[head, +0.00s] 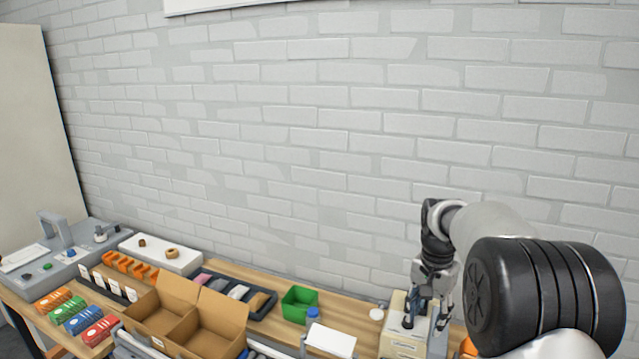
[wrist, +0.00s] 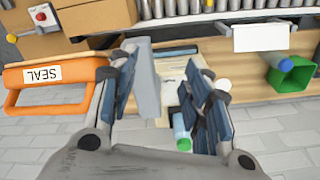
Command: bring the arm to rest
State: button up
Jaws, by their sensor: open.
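My gripper (head: 428,312) hangs at the right of the head view, in front of a cream cabinet (head: 400,346) at the right end of the workbench (head: 272,278). In the wrist view my gripper (wrist: 165,90) is open, its two dark-padded fingers apart. A grey upright piece (wrist: 147,84) shows between the fingers, close to the left one; I cannot tell whether they touch. A small bottle (wrist: 181,130) shows near the right finger, partly covered by it. I see nothing clearly held. My arm reaches in from the right edge of the head view.
An orange frame marked SEAL (wrist: 45,82) is left of my gripper. A green bin (head: 300,302), a white card (head: 331,340), a dark tray (head: 262,303) and an open cardboard box (head: 207,335) stand along the bench. A brick wall (head: 290,130) rises behind; the space above the bench is clear.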

jog(key=s+a+r+n+t+b, duration=0.1)
jog(key=s+a+r+n+b, duration=0.15)
jog(key=s+r, duration=0.4)
jog(key=s+a+r+n+t+b, duration=0.1)
jog(key=s+a+r+n, duration=0.2)
jog(key=s, duration=0.7)
jog(key=s+a+f+n+t+b, duration=0.1)
jog(key=s+a+f, duration=0.1)
jog(key=s, duration=0.7)
jog(key=s+a+f+n+t+b, duration=0.1)
jog(key=s+f, duration=0.3)
jog(key=s, duration=0.5)
jog(key=shift+s+a+f+n, duration=0.25)
jog(key=shift+a+n, duration=0.4)
jog(key=shift+a, duration=0.1)
